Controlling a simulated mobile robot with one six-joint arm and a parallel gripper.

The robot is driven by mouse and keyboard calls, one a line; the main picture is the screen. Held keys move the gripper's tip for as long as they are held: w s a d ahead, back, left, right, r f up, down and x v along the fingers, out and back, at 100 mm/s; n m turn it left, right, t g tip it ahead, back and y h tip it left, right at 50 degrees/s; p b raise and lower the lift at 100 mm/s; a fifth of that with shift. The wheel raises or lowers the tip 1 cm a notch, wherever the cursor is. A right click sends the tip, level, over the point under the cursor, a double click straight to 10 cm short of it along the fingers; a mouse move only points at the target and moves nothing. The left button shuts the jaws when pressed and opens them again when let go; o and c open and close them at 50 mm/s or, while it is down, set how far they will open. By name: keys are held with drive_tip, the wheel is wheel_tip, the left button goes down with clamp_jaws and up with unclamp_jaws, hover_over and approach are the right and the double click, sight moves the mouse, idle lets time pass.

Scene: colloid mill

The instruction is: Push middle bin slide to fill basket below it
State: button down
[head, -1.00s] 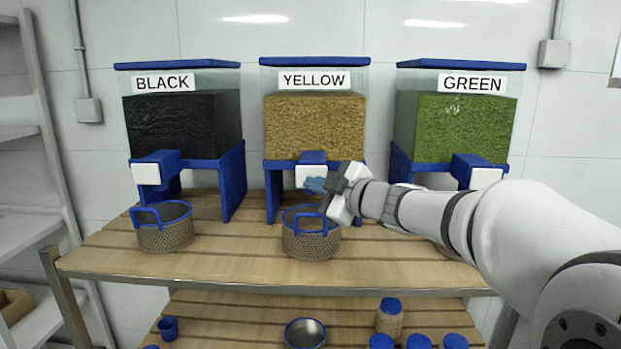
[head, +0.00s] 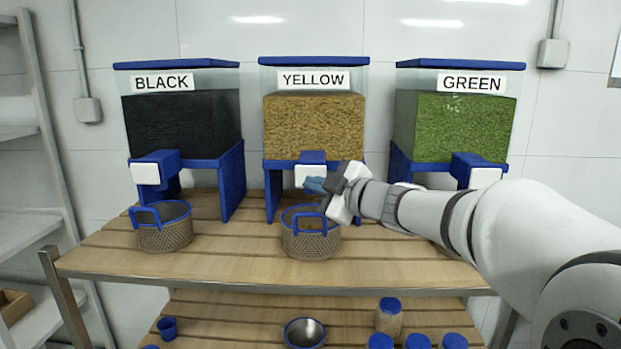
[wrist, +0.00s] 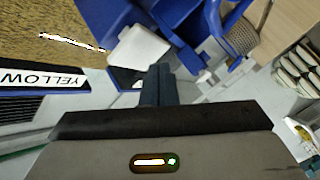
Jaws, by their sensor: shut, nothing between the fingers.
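The middle bin (head: 313,124) is labelled YELLOW and holds yellow-brown grain. Its slide is a white block (head: 308,175) on a blue chute under the bin; the white block also shows in the wrist view (wrist: 138,47). A mesh basket (head: 311,243) with blue rim and handles stands on the table below the slide, and a little yellow-brown colour shows inside its rim. My gripper (head: 314,185) is shut and empty, its blue fingers just in front of the white block. Whether the fingertips touch it I cannot tell.
The BLACK bin (head: 182,125) stands left with a basket (head: 163,232) below it. The GREEN bin (head: 450,127) stands right, partly behind my arm. A lower shelf holds a metal bowl (head: 304,333) and jars (head: 389,318). The table front (head: 240,272) is clear.

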drive_tip(key=shift+w, duration=0.1)
idle(0.7)
drive_tip(key=shift+w, duration=0.3)
drive_tip(key=shift+w+r+p, duration=0.1)
drive_tip(key=shift+w+p, duration=0.5)
drive_tip(key=shift+w, duration=0.4)
idle(1.0)
drive_tip(key=shift+s, duration=1.4)
drive_tip(key=s, duration=0.5)
drive_tip(key=shift+a, duration=0.1)
idle(0.4)
